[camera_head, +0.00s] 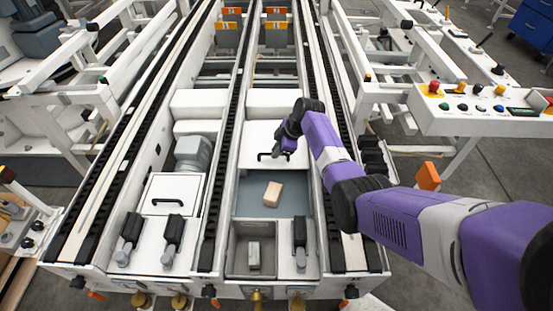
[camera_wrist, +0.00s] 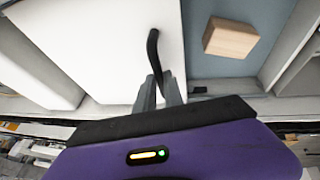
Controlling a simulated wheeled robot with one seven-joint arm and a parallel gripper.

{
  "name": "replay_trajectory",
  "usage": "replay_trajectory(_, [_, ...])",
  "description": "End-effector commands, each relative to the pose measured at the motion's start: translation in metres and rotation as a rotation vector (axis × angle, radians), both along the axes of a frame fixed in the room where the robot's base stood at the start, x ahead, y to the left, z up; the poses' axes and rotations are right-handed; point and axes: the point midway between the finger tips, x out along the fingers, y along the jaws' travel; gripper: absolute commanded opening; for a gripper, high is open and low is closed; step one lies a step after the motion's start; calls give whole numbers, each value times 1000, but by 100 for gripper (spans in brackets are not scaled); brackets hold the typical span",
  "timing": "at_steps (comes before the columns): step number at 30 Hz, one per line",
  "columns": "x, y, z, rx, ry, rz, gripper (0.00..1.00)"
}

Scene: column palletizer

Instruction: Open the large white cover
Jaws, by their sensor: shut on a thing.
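The large white cover (camera_head: 262,132) lies in the right-hand lane of the machine, behind a blue-grey recess (camera_head: 243,189) whose floor shows uncovered. The cover fills the left of the wrist view (camera_wrist: 85,45). A black bar handle (camera_head: 267,155) sits at its near edge and also shows in the wrist view (camera_wrist: 152,48). My gripper (camera_head: 287,149) is at the right end of this handle. In the wrist view its fingers (camera_wrist: 160,90) are shut around the handle. The fingertips are partly hidden in the head view.
A wooden block (camera_head: 272,194) lies in the recess. A grey block (camera_head: 254,255) sits in a smaller bin in front. A smaller white cover (camera_head: 160,188) with a black handle is in the left lane. Black conveyor rails (camera_head: 228,140) border the lanes. A button panel (camera_head: 480,110) stands right.

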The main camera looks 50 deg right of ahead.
Motion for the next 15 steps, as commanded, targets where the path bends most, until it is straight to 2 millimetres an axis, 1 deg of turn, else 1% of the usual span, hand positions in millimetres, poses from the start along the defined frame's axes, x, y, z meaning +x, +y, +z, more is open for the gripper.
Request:
replay_trajectory(12, [1,-2,0,0,1,-1,0])
replay_trajectory(13, [0,-2,0,0,1,-1,14])
replay_trajectory(15, [0,-2,0,0,1,-1,28])
